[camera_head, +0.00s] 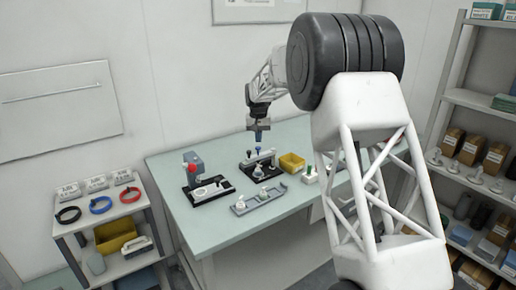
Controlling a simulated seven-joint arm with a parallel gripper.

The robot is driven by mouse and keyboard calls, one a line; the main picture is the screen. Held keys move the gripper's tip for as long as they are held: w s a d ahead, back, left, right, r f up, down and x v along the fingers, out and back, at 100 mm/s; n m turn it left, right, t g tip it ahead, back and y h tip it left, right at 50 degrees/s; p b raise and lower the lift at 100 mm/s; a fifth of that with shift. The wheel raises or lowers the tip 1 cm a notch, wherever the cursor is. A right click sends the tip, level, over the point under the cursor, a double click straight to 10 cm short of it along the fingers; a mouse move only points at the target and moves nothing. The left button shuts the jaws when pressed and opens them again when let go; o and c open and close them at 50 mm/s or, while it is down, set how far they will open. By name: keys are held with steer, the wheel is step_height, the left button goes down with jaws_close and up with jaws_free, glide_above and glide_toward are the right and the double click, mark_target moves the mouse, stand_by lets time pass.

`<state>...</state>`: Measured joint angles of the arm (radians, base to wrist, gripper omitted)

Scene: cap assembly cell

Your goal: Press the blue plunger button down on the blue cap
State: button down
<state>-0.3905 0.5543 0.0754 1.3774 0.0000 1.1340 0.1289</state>
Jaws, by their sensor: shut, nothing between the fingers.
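My gripper (258,139) points straight down over the black fixture (246,166) at the back middle of the table. Its fingers are shut with nothing held between them; they look narrow and bluish here. Just below them, a small blue part (258,163) stands on a pale round piece (258,172) in the fixture. This seems to be the plunger button and cap, but they are too small to tell apart. I cannot tell whether the fingertips touch the blue part.
A red-topped press station (192,170) stands left of the fixture. A grey tray (256,200) lies in front, and a yellow bin (292,162) and a green-topped part (309,170) stand to the right. The table's (215,232) front left is clear. Shelves stand at both sides.

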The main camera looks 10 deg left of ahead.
mark_target(259, 148)
steer(key=shift+r, duration=1.55)
steer(key=shift+s+d+r, duration=0.1)
steer(key=shift+d+r, duration=0.1)
steer(key=shift+d, duration=0.05)
steer(key=s+d+r+m, duration=0.1)
steer(key=s+d+r, duration=0.3)
steer(key=s+d, duration=0.45)
steer(key=s+d+r+t, duration=0.1)
steer(key=s+d+r, duration=0.4)
steer(key=s+d, duration=0.4)
steer(key=s+d+r+m, duration=0.1)
steer(key=s+d+r, duration=0.3)
steer(key=s+d, duration=0.5)
steer(key=s+d+f, duration=0.2)
steer(key=s+d, duration=0.2)
steer(key=s, duration=0.8)
steer(key=s+d+f+t, duration=0.1)
steer(key=s+d+f, duration=0.2)
steer(key=s, duration=0.9)
steer(key=s+d+f+m, duration=0.1)
steer(key=s+d+f, duration=0.2)
steer(key=s, duration=0.9)
steer(key=shift+s+d+f+t, duration=0.25)
steer(key=shift+d+t, duration=0.05)
steer(key=shift+d, duration=0.5)
